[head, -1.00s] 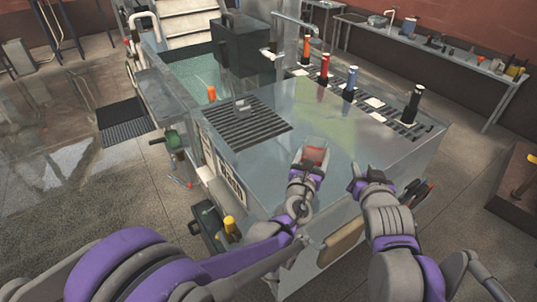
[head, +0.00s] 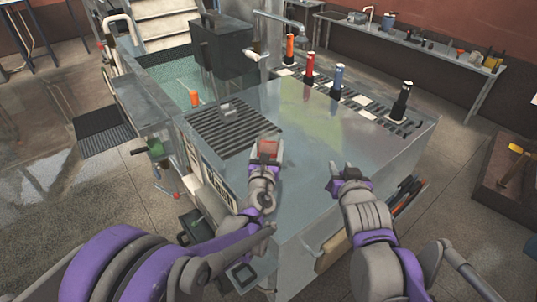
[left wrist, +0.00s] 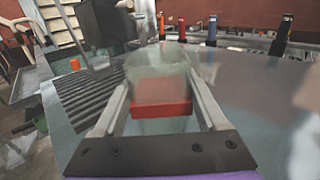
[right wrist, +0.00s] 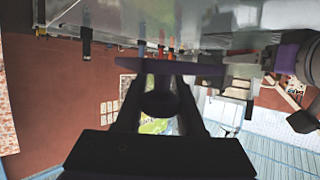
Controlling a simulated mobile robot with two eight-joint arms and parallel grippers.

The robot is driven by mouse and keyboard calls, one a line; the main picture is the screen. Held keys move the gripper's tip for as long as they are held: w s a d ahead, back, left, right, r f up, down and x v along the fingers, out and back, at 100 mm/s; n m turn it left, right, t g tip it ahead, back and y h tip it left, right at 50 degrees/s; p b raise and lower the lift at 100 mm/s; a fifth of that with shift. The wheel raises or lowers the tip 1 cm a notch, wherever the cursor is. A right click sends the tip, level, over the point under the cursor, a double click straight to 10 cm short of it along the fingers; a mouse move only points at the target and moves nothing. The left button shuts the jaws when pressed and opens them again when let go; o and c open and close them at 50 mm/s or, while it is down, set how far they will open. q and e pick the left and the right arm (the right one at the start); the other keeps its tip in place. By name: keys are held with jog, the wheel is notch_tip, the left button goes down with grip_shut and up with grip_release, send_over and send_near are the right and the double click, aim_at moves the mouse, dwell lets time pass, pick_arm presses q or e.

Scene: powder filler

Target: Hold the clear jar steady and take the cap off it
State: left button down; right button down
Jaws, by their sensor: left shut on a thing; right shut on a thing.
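The clear jar (head: 267,149), see-through with a red band or contents low down, is between the fingers of my left gripper (head: 262,160). In the left wrist view the jar (left wrist: 162,80) stands between both fingers, which are shut on it, above the steel worktop. My right gripper (head: 348,172) is to the right of the jar, apart from it. In the right wrist view its fingers are shut on the knob of a dark purple disc, which looks like the cap (right wrist: 178,67). In the head view the cap is hard to make out.
The steel worktop (head: 310,150) is largely bare around the grippers. A slotted grate (head: 225,130) lies to the left. Orange, red, blue (head: 338,78) and black (head: 401,100) bottles stand along the back right edge. A dark box (head: 220,45) stands behind the grate.

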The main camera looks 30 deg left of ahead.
pick_arm(q)
jog(key=shift+f, duration=1.3)
pick_arm(e)
jog(key=shift+f, duration=0.4)
pick_arm(q)
jog(key=shift+f, duration=0.25)
pick_arm(e)
jog(key=shift+f, duration=0.2)
pick_arm(q)
grip_release()
jog(key=shift+r, duration=0.1)
pick_arm(e)
jog(key=shift+r, duration=0.1)
pick_arm(q)
jog(key=shift+r, duration=0.15)
pick_arm(e)
jog(key=shift+r, duration=0.1)
pick_arm(q)
jog(key=shift+s+d, duration=0.1)
jog(key=shift+s, duration=0.1)
jog(key=b+v, duration=0.1)
jog(key=v, duration=1)
jog(key=shift+s+d, duration=0.1)
jog(key=shift+s, duration=0.15)
pick_arm(e)
jog(key=shift+s+f, duration=0.2)
jog(key=shift+f, duration=0.6)
